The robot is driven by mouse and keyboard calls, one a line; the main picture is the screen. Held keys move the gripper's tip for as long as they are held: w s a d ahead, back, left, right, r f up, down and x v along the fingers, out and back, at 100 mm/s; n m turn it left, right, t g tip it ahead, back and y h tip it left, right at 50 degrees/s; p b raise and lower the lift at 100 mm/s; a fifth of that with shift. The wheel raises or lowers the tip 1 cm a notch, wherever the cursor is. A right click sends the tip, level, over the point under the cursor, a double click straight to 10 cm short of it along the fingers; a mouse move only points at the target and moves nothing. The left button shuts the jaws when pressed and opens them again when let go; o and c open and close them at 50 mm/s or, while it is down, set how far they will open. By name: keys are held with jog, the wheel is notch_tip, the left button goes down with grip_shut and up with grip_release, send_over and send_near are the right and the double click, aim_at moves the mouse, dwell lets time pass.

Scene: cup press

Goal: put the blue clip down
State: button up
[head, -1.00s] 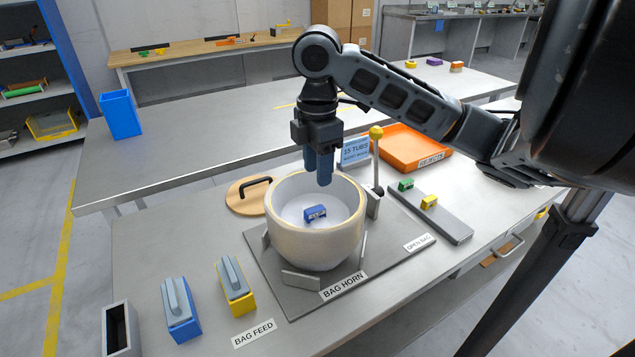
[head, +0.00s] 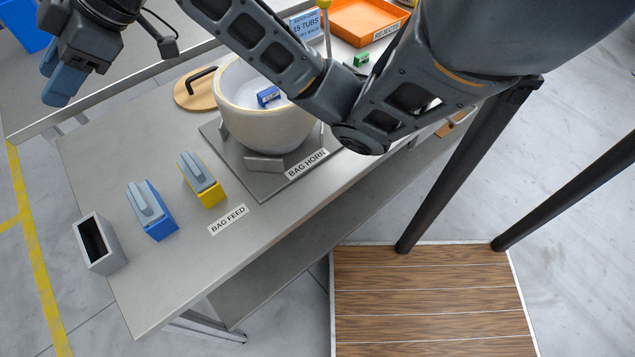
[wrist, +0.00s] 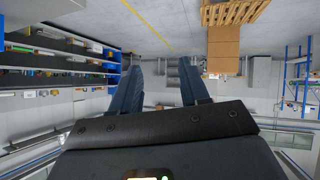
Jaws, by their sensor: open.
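The blue clip (head: 268,96) lies inside the cream round tub (head: 262,128) on the bag horn plate. My gripper (head: 56,84) is at the upper left in the head view, well to the left of the tub and above the table's far side. Its fingers also show in the wrist view (wrist: 160,88), spread apart with nothing between them. A green clip (head: 361,60) lies to the right of the tub, partly framed by my arm. My arm covers the tub's upper right rim.
On the table's left are a grey open box (head: 97,246), a blue bag holder (head: 152,212) and a yellow one (head: 203,181). A wooden lid (head: 190,95) with a black handle lies behind the tub. An orange rejects tray (head: 365,22) is at the back right.

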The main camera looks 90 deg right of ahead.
jog(key=w+a+r+m+t, duration=0.2)
jog(key=w+a+m+t, duration=0.25)
jog(key=a, duration=0.55)
jog(key=s+a+f+m+t+h, duration=0.2)
jog(key=s+a+f+m+h, duration=0.1)
jog(key=s+a+f+m, duration=0.45)
jog(key=s+a+f+g+h, duration=0.1)
jog(key=s+f, duration=0.3)
jog(key=s, duration=0.4)
jog(key=s+f+g+h, duration=0.1)
jog(key=s+f, duration=0.3)
jog(key=s, duration=0.4)
jog(key=s+d+n, duration=0.1)
jog(key=s+n, duration=0.1)
jog(key=s, duration=0.5)
jog(key=s+d+r+n+y, duration=0.1)
jog(key=s+d+n, duration=0.1)
jog(key=s, duration=0.5)
jog(key=shift+d+r+n, duration=0.15)
jog(key=shift+d+n, duration=0.1)
jog(key=shift+n, duration=0.45)
jog(key=shift+s, duration=0.1)
jog(key=shift+c, duration=0.2)
